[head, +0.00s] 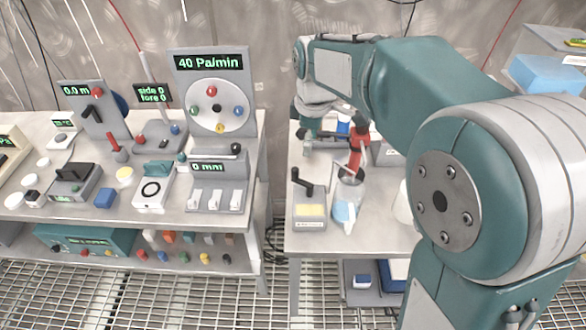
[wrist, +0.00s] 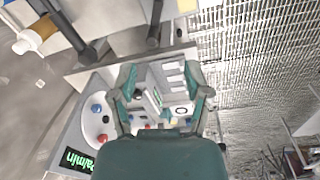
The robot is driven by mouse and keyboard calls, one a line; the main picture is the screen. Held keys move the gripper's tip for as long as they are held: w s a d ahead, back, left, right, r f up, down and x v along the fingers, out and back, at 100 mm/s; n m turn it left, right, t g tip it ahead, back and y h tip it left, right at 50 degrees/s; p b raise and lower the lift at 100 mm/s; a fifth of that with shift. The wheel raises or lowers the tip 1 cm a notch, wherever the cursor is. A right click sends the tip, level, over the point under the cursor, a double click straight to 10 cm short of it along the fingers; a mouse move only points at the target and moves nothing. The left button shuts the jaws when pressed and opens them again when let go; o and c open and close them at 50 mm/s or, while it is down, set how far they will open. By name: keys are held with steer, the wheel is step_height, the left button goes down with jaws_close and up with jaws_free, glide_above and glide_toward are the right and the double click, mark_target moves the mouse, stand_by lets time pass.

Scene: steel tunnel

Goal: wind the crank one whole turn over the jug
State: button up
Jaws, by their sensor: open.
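A clear jug (head: 345,205) with pale blue contents stands on the right-hand bench in the head view. A red device (head: 357,150) rises from the jug's mouth, with a dark part near its top; I cannot make out its crank clearly. A grey box with a black crank-like handle (head: 303,182) stands just left of the jug. My gripper (head: 314,137) is left of the red device and apart from it, partly hidden by my own wrist. In the wrist view its fingers (wrist: 160,92) are spread with nothing held between them. I cannot identify the jug there.
The left bench carries a dial panel (head: 219,108) reading 40 Pa/min, a switch box (head: 215,190) and several small instruments. A gap separates the two benches. A blue box (head: 545,73) sits at the far right. The floor is steel grating (head: 130,290).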

mark_target(295, 168)
steer(key=w+a+f+n, duration=0.2)
steer(key=w+a+f, duration=0.1)
steer(key=shift+w+a+f+n+g, duration=0.1)
steer(key=shift+w+f+n+g, duration=0.1)
steer(key=shift+f+n+g, duration=0.15)
step_height(295, 168, down, 10)
steer(key=shift+f, duration=0.15)
jaws_close()
